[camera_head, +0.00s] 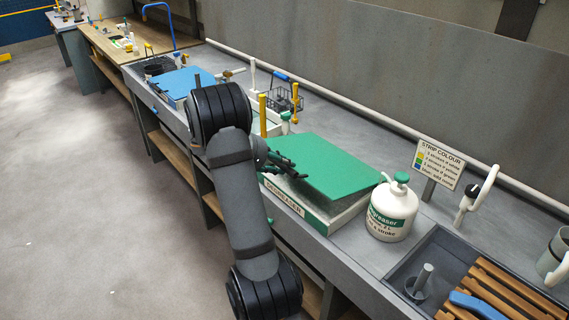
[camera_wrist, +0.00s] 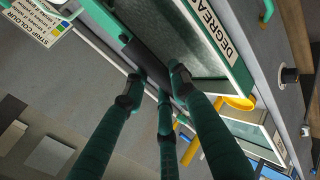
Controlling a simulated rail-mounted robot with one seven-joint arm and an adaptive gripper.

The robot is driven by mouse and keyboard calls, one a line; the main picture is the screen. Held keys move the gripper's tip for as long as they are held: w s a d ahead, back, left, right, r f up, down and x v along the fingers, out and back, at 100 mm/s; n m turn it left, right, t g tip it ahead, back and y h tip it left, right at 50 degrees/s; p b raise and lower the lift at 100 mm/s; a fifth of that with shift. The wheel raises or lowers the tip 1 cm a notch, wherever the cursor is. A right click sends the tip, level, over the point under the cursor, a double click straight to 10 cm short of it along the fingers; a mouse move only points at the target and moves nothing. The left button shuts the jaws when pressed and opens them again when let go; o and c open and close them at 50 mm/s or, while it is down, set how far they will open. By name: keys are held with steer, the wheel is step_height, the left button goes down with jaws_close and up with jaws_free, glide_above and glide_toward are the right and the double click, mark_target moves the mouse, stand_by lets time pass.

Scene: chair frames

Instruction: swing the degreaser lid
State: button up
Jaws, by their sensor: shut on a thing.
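In the wrist view my gripper's dark green fingers (camera_wrist: 155,88) close around a dark piece at the lid's edge. The box's labelled rim (camera_wrist: 222,42) and grey inside show beyond the fingers. The exact grip contact is partly hidden.
A white degreaser bottle (camera_head: 391,212) stands close right of the box, with a strip-colour sign (camera_head: 438,164) behind. A sink with a wooden rack (camera_head: 495,290) is at lower right. A blue panel (camera_head: 184,82), yellow-handled tools and a wire basket (camera_head: 285,98) are left of the box.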

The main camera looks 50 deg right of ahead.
steer(key=shift+w+a+f, duration=0.1)
steer(key=shift+a+f, duration=0.05)
steer(key=shift+f, duration=0.2)
steer(key=f+b, duration=0.2)
steer(key=b, duration=0.1)
steer(key=a+f+b, duration=0.1)
steer(key=f+b, duration=0.5)
steer(key=shift+w+a, duration=0.1)
steer(key=shift+a, duration=0.05)
steer(key=o, duration=1.1)
steer(key=shift+r, duration=0.15)
steer(key=shift+o, duration=0.2)
steer(key=v, duration=1.2)
